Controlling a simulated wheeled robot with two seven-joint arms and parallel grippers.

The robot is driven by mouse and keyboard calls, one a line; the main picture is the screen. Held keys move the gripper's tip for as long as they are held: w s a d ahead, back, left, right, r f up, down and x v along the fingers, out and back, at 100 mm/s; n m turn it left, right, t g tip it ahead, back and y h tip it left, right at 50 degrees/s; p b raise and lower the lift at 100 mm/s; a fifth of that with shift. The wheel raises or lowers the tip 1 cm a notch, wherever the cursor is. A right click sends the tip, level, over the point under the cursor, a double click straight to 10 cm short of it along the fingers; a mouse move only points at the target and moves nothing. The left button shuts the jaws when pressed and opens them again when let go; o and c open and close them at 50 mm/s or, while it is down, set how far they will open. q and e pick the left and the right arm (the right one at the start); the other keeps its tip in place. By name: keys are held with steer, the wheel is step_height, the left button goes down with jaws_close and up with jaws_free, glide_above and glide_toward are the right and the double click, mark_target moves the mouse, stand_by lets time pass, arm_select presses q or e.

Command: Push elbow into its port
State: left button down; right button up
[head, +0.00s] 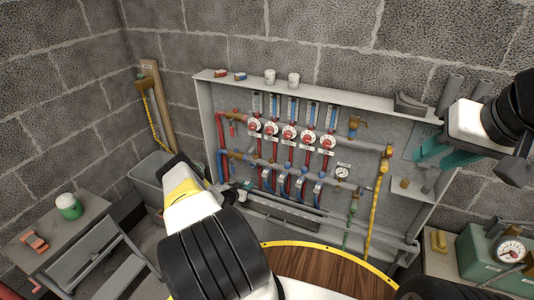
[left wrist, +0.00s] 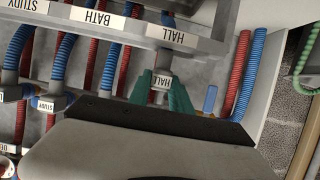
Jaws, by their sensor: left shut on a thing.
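In the left wrist view my left gripper (left wrist: 160,92) has green fingers shut around a small grey elbow labelled HALL (left wrist: 157,84). The elbow sits close to a grey rail (left wrist: 190,42) with a larger HALL label; I cannot tell whether it is seated in its port. In the head view my left gripper (head: 241,190) is at the lower left of the wall cabinet, and my white wrist hides part of the area. My right gripper (head: 440,150) has teal fingers apart and empty, at the cabinet's right side.
The cabinet (head: 208,112) holds gauges, valves and red and blue pipes. Neighbouring BATH and STUDY pipes run beside the elbow. A grey bin (head: 150,168) stands left of the cabinet. A bench (head: 60,228) with a green-and-white can (head: 69,207) is at lower left. A green case (head: 480,262) is at right.

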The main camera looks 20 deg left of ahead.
arm_select(q)
steer(key=shift+r, duration=1.35)
